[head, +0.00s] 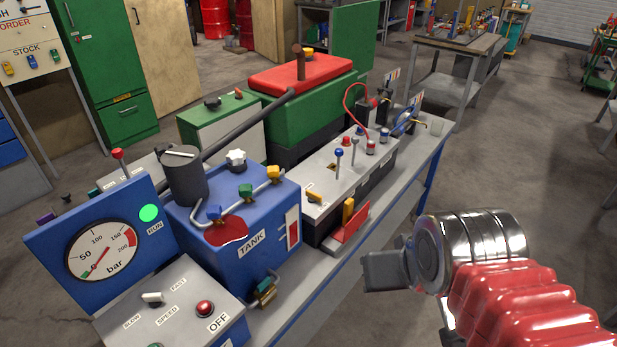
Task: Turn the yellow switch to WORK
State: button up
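A small yellow-orange switch (314,196) lies on the light grey top of the control box (345,165), near its front left corner. No WORK lettering is legible beside it, so its setting cannot be told. My gripper (372,272) is at the lower right, in front of the bench and to the right of and below the switch, apart from it. Its grey jaws point left, and nothing shows held in them. The view does not show whether they are open.
A blue tank (245,210) with pipes and coloured taps stands left of the box. A yellow-orange handle (348,210) rises by a red plate (350,230) at the box's front. Levers (338,160) stand on the box. Floor (540,190) is clear at right.

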aim_at(314, 198)
jog(key=u, duration=0.4)
jog(key=i, duration=0.85)
jog(key=u, duration=0.55)
